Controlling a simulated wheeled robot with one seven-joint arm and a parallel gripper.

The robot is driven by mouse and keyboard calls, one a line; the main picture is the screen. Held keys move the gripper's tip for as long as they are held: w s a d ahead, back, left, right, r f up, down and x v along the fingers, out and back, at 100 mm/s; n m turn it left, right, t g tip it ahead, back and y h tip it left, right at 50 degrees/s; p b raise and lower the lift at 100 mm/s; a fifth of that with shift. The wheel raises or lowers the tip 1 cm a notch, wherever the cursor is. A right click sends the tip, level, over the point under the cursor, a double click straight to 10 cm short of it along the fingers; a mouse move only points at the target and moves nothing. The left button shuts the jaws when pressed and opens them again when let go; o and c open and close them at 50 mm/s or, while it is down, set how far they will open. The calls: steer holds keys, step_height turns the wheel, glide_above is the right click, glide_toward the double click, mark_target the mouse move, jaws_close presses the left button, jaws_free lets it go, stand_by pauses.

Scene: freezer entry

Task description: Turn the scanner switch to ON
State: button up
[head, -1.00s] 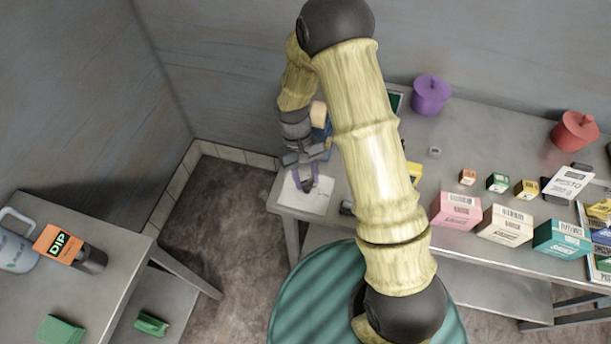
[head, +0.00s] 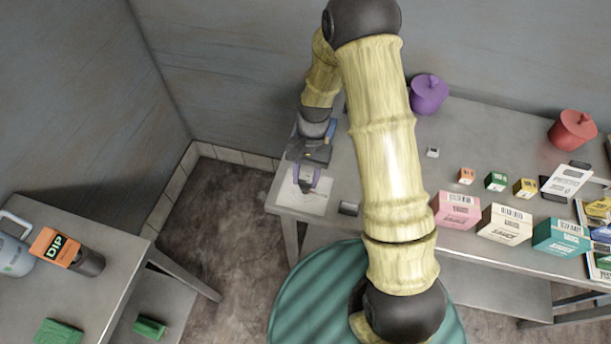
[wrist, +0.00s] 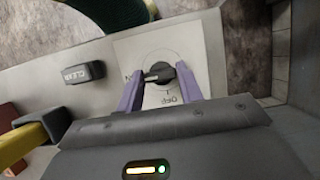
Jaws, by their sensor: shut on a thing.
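The scanner switch is a round black knob (wrist: 172,73) on a white plate (wrist: 201,48), seen in the wrist view. A grey bar or pointer on the knob lies roughly level, its end towards the left. A partly hidden label ending in "N" is left of the knob, and an "OFF"-like label, upside down, is below it. My gripper (wrist: 160,86) has its purple fingers on either side of the knob and is shut on it.
A dark block marked CLEAR (wrist: 84,73) stands left of the plate in the wrist view. On the table (head: 400,155) are a purple pot (head: 429,96), a red pot (head: 573,130) and several boxes on the right. A second table (head: 115,300) stands at left.

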steer(key=shift+w+r, duration=0.1)
stand_by(0.3)
steer(key=o, duration=1)
steer(key=b+v, duration=0.2)
steer(key=v, duration=1.5)
steer(key=shift+r+b, duration=0.2)
steer(key=shift+b, duration=0.2)
steer(key=s+d+n+t, duration=0.1)
steer(key=s+d+t, duration=0.1)
steer(key=s+d, duration=0.1)
steer(key=s+d+n+t+h, duration=0.1)
steer(key=s+d+t, duration=0.1)
steer(key=s, duration=0.4)
steer(key=s+d+n+t, duration=0.2)
steer(key=s+d+t, duration=0.1)
steer(key=s+d, duration=0.1)
steer(key=shift+s+f+h, duration=0.3)
steer(key=shift+s, duration=0.15)
